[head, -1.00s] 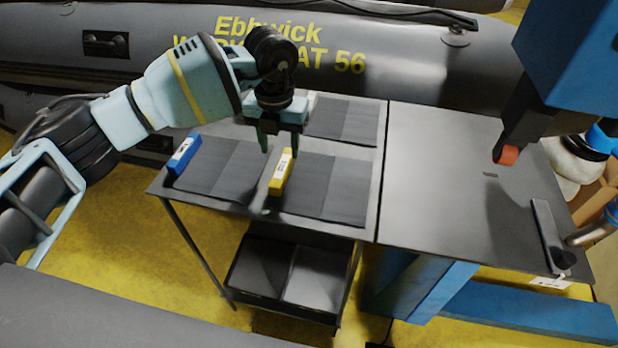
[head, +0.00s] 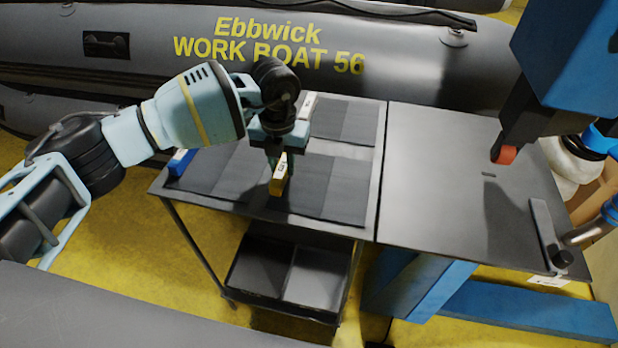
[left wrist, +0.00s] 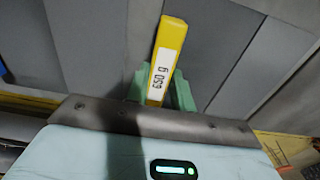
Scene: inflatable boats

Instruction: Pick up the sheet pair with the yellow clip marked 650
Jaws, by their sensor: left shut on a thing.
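The yellow clip (head: 278,176) sits at the left end of a grey sheet pair (head: 325,190) on the table's front part. In the left wrist view the clip (left wrist: 169,45) carries a white label that appears to read "650 g". My left gripper (head: 277,180) points down over the clip and is shut on it; its green fingers (left wrist: 162,88) stand on either side. The sheet pair lies flat on the table. The fingers hide part of the clip. My right gripper is not in view.
A blue clip (head: 181,162) and its sheets lie to the left, and a white clip (head: 307,106) with sheets lies behind. A grey boat (head: 430,75) stands behind.

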